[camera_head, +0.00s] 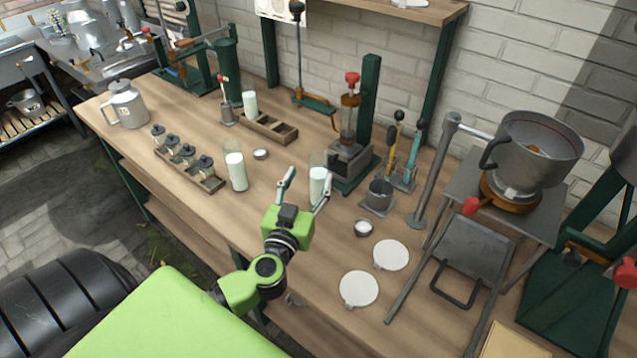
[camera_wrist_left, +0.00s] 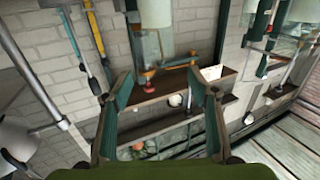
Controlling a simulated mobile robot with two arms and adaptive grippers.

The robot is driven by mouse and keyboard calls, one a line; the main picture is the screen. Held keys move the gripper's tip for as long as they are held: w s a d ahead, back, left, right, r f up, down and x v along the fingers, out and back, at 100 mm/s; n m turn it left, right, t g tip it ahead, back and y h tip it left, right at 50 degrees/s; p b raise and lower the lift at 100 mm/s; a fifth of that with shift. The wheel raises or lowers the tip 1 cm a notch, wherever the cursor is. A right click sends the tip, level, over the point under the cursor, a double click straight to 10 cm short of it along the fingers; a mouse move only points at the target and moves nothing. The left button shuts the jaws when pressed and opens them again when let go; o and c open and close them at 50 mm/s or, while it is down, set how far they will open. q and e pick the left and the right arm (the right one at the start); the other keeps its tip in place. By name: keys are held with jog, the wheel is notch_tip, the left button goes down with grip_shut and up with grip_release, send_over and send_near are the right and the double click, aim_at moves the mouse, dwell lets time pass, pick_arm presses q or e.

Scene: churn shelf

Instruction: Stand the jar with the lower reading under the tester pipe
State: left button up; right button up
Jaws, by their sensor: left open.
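Three clear glass jars part-filled with white liquid show in the head view. One jar (camera_head: 317,176) stands just behind my left gripper, one (camera_head: 236,171) is further left, and one (camera_head: 250,102) stands at the back by a wooden rack. The readings are too small to make out. The tester (camera_head: 349,122), with a red knob and a glass pipe, stands on a grey base against a green post. My left gripper (camera_head: 306,188) is open and empty, its right finger overlapping the nearest jar. In the left wrist view, a jar (camera_wrist_left: 155,14) appears beyond the open fingers. My right gripper is not in view.
Four-hole-style wooden rack (camera_head: 270,128) and a tray of small dark bottles (camera_head: 188,164) lie left. A metal cup (camera_head: 379,193), small bowl (camera_head: 363,228), two white discs (camera_head: 359,288) and a large metal pot (camera_head: 532,150) stand right. The front bench strip is mostly clear.

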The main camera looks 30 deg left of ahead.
aim_at(316, 165)
pick_arm(q)
jog(key=x, duration=0.6)
jog(key=f+x, duration=0.1)
jog(key=x, duration=0.2)
jog(key=shift+r, duration=0.1)
jog(key=shift+c, duration=0.7)
grip_shut()
